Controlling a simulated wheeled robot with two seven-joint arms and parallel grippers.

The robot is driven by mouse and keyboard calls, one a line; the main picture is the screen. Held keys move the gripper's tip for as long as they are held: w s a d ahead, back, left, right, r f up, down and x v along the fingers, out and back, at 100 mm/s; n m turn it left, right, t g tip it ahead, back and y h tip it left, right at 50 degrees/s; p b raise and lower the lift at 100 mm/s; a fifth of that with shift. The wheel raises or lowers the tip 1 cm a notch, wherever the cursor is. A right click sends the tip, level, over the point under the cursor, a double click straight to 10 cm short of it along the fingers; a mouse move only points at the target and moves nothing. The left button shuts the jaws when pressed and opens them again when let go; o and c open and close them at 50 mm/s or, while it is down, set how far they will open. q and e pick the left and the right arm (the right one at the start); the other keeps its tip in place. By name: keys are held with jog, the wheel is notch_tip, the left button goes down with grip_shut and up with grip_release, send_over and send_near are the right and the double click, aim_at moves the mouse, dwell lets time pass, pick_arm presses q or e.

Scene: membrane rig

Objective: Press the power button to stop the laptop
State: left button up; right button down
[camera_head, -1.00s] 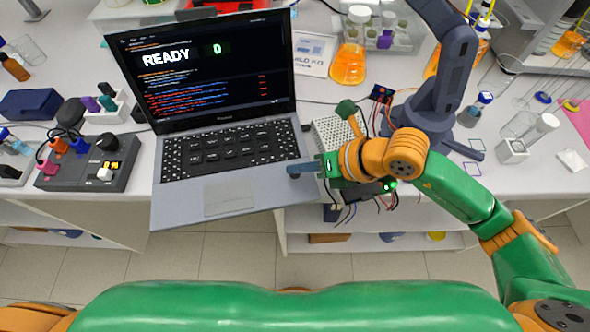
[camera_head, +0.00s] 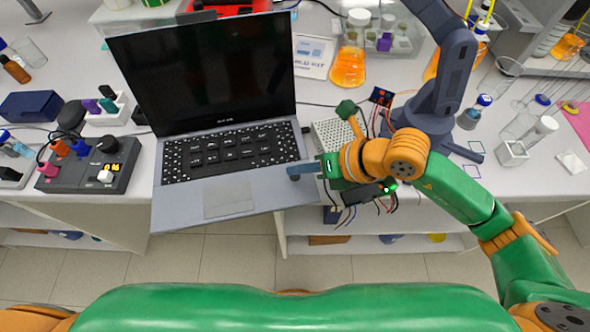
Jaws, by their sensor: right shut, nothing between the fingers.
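The open laptop (camera_head: 187,201) stands at the front edge of the bench, and its screen (camera_head: 205,72) is dark. My right gripper (camera_head: 294,172) reaches in from the right. It is shut and empty, with its fingertips at the right edge of the laptop's base. I cannot tell whether they touch it. The power button cannot be made out; the fingers cover part of that edge. My left gripper is not in view.
A control box (camera_head: 92,165) with knobs and a small lit display stands left of the laptop. A dark desk arm (camera_head: 437,85) and an orange flask (camera_head: 347,68) stand behind on the right. Wires and a circuit board lie near my right gripper.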

jog(key=shift+r, duration=0.2)
notch_tip(320, 180, up, 6)
jog(key=p, duration=0.4)
jog(key=shift+p, duration=0.35)
